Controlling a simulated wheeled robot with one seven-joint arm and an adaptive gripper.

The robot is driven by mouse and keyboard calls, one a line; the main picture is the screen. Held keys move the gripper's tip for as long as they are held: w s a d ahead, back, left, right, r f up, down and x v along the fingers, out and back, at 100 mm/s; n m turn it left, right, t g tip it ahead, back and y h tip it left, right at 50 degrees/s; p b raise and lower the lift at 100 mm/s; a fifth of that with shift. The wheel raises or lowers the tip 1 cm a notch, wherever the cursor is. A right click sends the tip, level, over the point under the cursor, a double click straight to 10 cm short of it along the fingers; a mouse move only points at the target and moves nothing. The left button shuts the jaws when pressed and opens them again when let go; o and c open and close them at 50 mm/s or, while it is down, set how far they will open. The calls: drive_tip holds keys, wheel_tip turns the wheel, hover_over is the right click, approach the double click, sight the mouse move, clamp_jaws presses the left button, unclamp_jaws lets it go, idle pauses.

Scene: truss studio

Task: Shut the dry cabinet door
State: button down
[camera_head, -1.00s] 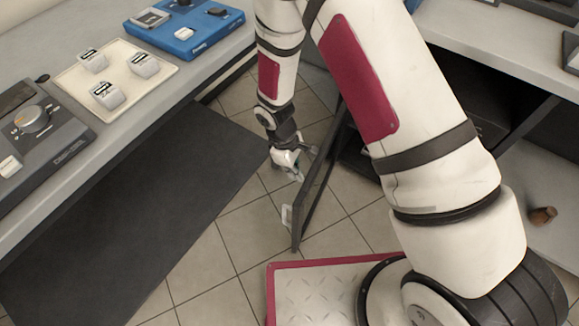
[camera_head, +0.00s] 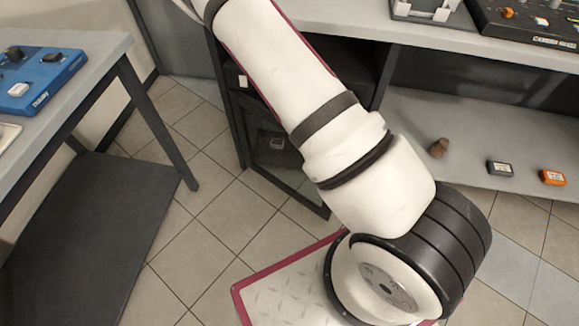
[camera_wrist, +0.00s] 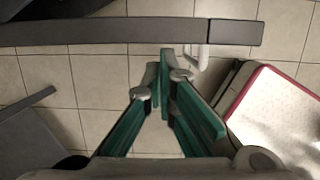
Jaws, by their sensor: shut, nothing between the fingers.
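The dry cabinet (camera_head: 362,70) is a dark unit under the bench. Its dark-framed, glazed door (camera_head: 291,190) stands partly open, its near edge swung out towards my base; the exact angle is hard to tell. My arm covers part of it. In the wrist view the door (camera_wrist: 110,31) is a dark bar across the top, with a pale handle (camera_wrist: 203,57) near its right end. My gripper (camera_wrist: 162,72) has green fingers, shut and empty, close to the handle and the door's face. Contact cannot be told. The gripper is out of the head view.
A table with a blue device (camera_head: 38,80) stands at the left, above a dark low panel (camera_head: 105,230). Tiled floor between the table and door is clear.

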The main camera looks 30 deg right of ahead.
drive_tip(key=w+d+n+p, duration=0.1)
drive_tip(key=w+d+n, duration=0.1)
drive_tip(key=w+d, duration=0.2)
drive_tip(key=w+d+n+p, duration=0.1)
drive_tip(key=w+d, duration=0.3)
drive_tip(key=d, duration=0.4)
drive_tip(key=shift+d+n+t+y, duration=0.3)
drive_tip(key=shift+d+n+t, duration=0.1)
drive_tip(key=shift+n, duration=0.2)
drive_tip(key=shift+r, duration=0.15)
